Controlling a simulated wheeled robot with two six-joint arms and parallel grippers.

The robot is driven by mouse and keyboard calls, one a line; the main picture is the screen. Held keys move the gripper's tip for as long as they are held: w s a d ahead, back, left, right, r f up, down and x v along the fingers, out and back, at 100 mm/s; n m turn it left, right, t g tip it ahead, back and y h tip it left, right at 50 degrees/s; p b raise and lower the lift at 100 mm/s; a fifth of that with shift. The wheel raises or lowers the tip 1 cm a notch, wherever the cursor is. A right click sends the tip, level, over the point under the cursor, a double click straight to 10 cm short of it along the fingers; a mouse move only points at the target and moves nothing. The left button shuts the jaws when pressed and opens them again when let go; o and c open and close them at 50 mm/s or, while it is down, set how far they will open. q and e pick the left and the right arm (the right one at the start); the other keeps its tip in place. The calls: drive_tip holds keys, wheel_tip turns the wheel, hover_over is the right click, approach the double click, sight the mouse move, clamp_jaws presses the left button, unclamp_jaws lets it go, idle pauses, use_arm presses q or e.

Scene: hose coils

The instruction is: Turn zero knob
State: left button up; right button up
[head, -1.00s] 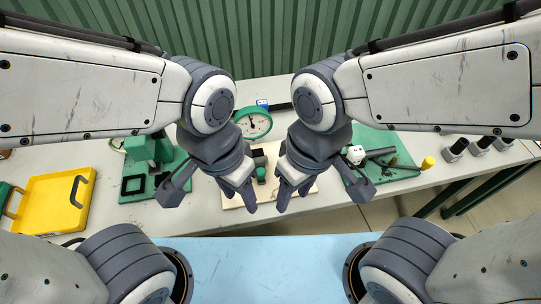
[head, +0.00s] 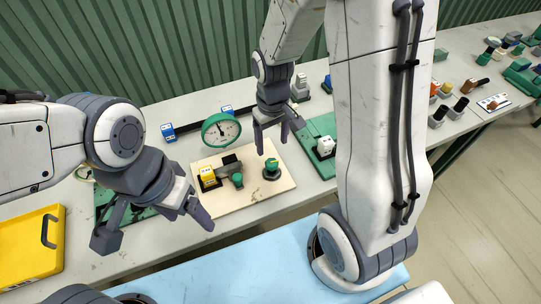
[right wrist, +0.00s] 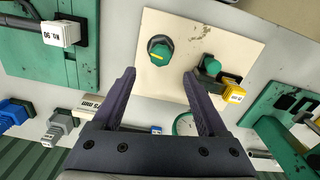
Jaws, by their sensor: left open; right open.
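A green round knob (head: 271,168) on a dark base stands on the right part of a beige board (head: 255,195). It also shows in the right wrist view (right wrist: 160,49), ahead of and between the fingertips. My left gripper (head: 155,232) is open and empty, left of the board.
A green valve-like part (head: 237,180) and a yellow-tagged block (head: 208,175) sit left of the knob on the board. A green mat (head: 318,130) with a white-tagged fitting (head: 325,146) lies to the right. A yellow tray (head: 25,255) is at the far left.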

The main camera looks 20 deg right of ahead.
sight(272, 162)
wheel_tip(272, 162, down, 8)
drive_tip(key=shift+r+p, duration=0.1)
drive_tip(key=shift+p, duration=0.2)
clamp_jaws()
drive_tip(key=shift+n, duration=2)
unclamp_jaws()
drive_tip(key=shift+r, duration=0.15)
